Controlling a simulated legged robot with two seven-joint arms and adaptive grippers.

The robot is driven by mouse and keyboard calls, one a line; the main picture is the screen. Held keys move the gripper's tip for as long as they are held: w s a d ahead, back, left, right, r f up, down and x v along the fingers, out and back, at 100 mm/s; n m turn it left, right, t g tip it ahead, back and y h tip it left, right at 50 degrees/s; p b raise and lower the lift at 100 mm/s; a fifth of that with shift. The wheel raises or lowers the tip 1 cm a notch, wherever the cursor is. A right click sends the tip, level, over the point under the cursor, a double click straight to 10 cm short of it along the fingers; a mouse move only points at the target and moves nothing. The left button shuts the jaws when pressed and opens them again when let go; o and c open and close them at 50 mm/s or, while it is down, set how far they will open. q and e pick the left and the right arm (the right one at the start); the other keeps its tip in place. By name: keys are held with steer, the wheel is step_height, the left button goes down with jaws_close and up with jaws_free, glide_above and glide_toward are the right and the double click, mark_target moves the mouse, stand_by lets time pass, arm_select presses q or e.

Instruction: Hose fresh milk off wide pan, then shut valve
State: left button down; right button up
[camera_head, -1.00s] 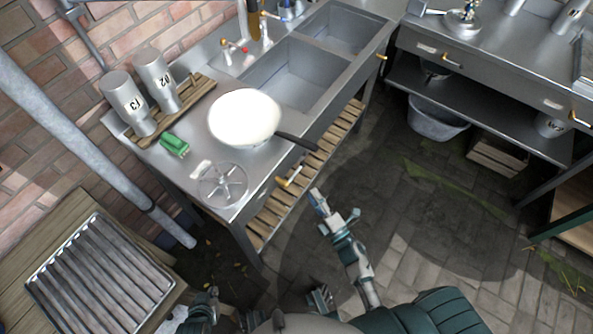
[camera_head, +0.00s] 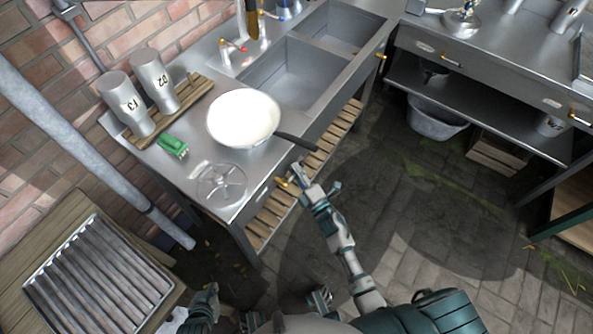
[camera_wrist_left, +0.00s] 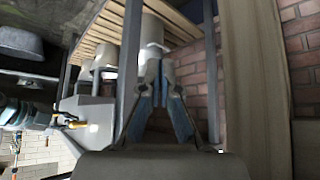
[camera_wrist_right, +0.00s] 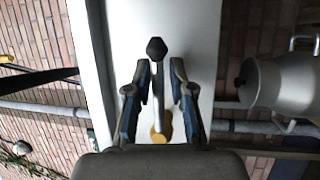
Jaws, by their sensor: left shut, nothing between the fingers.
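The wide pan (camera_head: 243,118) sits on the steel counter, its dark handle pointing right; its inside looks white. A small lever with a brass end (camera_head: 283,182) is on the counter's front edge. In the right wrist view, a grey lever with a dark tip and brass base (camera_wrist_right: 157,90) lies between the fingers of my right gripper (camera_wrist_right: 160,92); the fingers are apart, contact unclear. That gripper also shows in the head view (camera_head: 298,172), near the front edge. My left gripper (camera_wrist_left: 162,70) is shut and empty, low beside the counter's legs. I cannot make out a hose.
A tap with red-marked handle (camera_head: 234,49) stands by the double sink (camera_head: 290,78). A ribbed tray (camera_head: 95,285) is lower left.

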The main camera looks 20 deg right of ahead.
jaws_close()
